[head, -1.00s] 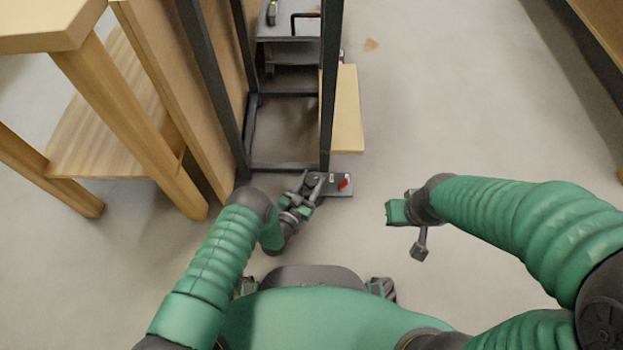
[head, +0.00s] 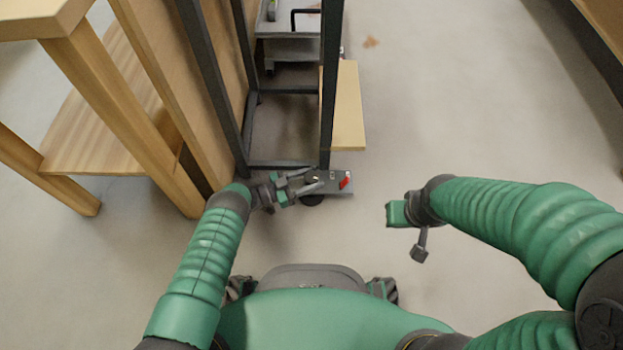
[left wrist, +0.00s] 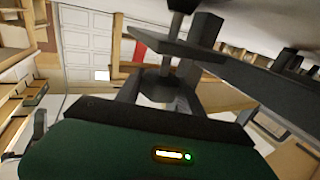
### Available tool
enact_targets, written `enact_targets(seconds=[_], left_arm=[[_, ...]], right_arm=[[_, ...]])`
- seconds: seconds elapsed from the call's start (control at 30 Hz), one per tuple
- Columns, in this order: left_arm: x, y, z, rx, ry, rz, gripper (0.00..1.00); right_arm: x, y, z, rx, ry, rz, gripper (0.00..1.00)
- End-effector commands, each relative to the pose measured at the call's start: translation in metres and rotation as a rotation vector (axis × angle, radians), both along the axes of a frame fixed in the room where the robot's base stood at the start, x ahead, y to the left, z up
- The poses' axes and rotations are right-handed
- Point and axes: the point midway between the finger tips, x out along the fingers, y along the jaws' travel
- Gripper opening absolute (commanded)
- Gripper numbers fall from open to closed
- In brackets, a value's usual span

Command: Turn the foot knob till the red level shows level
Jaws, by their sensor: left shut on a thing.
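My left gripper (head: 313,181) is shut on the foot knob, at the near foot of the dark metal frame (head: 285,164). Its fingers hide most of the knob in the head view. In the left wrist view the knob (left wrist: 164,88) sits between the two fingers, under a dark plate (left wrist: 175,45). The red level (head: 345,180) lies on the grey bracket just right of the gripper and slants in the head view; its exact reading is too small to tell. My right gripper (head: 396,213) is apart from the frame, over open floor; its finger opening does not show clearly.
A pale board (head: 345,108) sticks out on the frame's right side. A dark round foot (head: 312,200) shows below the gripper. The floor to the right is clear.

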Motion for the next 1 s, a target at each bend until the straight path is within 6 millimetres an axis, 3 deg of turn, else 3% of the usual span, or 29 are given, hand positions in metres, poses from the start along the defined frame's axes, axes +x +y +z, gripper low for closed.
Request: enact_targets(seconds=[0.5,0.53,0.6,0.67,1.0], left_arm=[[0.0002,0.0,0.0005,-0.002,0.0,-0.018,0.04],[0.0003,-0.0001,0.0005,-0.002,-0.001,-0.018,0.49],[0.0003,-0.0001,0.0005,-0.002,-0.001,-0.018,0.58],[0.0003,-0.0001,0.0005,-0.002,-0.001,-0.018,0.66],[-0.0005,0.0025,0.0006,-0.001,0.0,-0.017,0.66]], right_arm=[[0.0,0.0,-0.0005,0.0,0.0,0.0,0.0],[0.0,0.0,-0.0005,0.0,0.0,0.0,0.0],[0.0,0.0,-0.0005,0.0,0.0,0.0,0.0],[0.0,0.0,-0.0005,0.0,0.0,0.0,0.0],[0.0,0.0,0.0004,0.0,0.0,0.0,0.0]])
